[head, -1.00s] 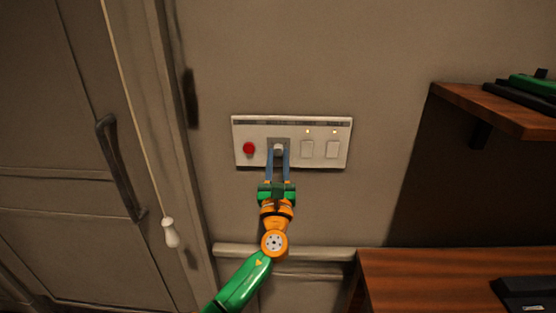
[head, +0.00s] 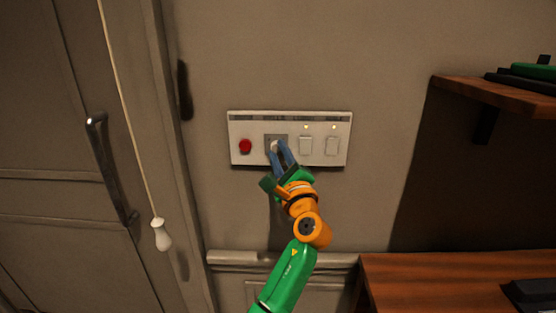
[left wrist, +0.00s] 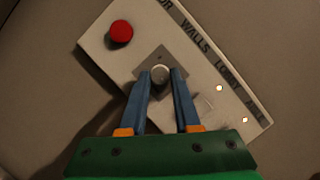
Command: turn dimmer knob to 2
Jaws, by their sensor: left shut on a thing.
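The dimmer knob (head: 274,146) is a pale round knob on a grey square plate, on a white wall panel (head: 240,126). It also shows in the left wrist view (left wrist: 160,74), between the fingertips. My left gripper (head: 277,148) is shut on the knob, with its blue fingers on either side of it. The gripper is rolled, so the panel looks tilted in the left wrist view. The fingers partly cover the knob, and I cannot read any number marks on it. My right gripper is not in view.
A red button (head: 245,146) sits left of the knob; two white switches (head: 306,146) with small lights sit to its right. A pull cord with a white handle (head: 161,234) hangs by the door. A wooden shelf (head: 490,100) and desk (head: 430,277) are at the right.

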